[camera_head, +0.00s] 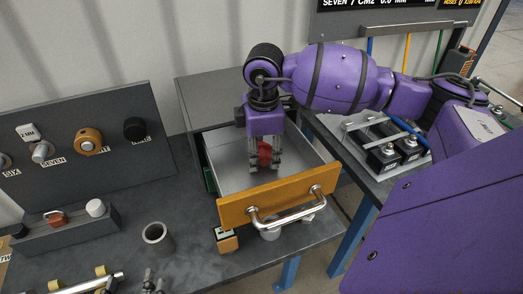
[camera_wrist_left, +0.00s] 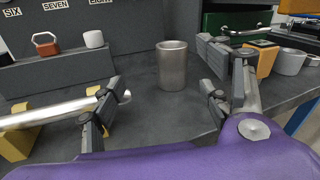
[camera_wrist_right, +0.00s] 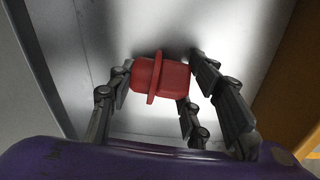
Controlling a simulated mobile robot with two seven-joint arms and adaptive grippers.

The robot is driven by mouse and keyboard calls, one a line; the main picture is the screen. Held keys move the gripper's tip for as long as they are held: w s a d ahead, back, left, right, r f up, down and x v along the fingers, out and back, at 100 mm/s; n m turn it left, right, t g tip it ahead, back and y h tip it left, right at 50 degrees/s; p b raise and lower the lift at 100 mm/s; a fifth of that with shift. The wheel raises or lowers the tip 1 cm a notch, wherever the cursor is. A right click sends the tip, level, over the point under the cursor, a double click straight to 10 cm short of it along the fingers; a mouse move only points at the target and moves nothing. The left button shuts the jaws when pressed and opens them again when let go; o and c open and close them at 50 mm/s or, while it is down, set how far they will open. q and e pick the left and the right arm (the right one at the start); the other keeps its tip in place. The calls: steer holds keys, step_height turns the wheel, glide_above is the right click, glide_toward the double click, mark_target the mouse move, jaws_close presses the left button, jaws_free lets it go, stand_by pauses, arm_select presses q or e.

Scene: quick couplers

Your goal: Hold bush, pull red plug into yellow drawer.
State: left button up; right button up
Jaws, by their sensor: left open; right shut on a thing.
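The red plug (camera_head: 264,153) is between the fingers of my right gripper (camera_head: 266,160), which is shut on it. In the right wrist view the red plug (camera_wrist_right: 158,77) has a raised flange and lies sideways between the fingertips, over a pale drawer floor. The yellow-fronted drawer (camera_head: 280,205) is pulled open, and my right gripper reaches down inside it. The bush, a grey hollow cylinder (camera_head: 158,239), stands upright on the bench. My left gripper (camera_head: 154,281) is open and empty at the bottom edge. In the left wrist view the bush (camera_wrist_left: 172,66) stands beyond the fingertips, apart from them.
A small yellow-and-black block (camera_head: 227,240) and a metal cup (camera_head: 270,232) stand near the drawer front. A silver bar on yellow supports (camera_head: 88,284) lies left of my left gripper. A fitting panel (camera_head: 85,145) stands at the back left.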

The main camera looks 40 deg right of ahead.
mark_target(153, 248)
arm_select(q)
steer(key=shift+d+f+m+g+h, duration=0.25)
steer(key=shift+d+m, duration=0.15)
steer(key=shift+m, duration=0.2)
steer(key=shift+d+f+m+g+h, duration=0.15)
steer(key=shift+d+f+m+g, duration=0.1)
steer(key=shift+d+m, duration=0.25)
steer(key=shift+w+d, duration=0.15)
steer(key=shift+w, duration=0.1)
steer(key=x, duration=1.1)
steer(key=shift+w+r, duration=0.1)
steer(key=c, duration=1.7)
steer(key=o, duration=1.7)
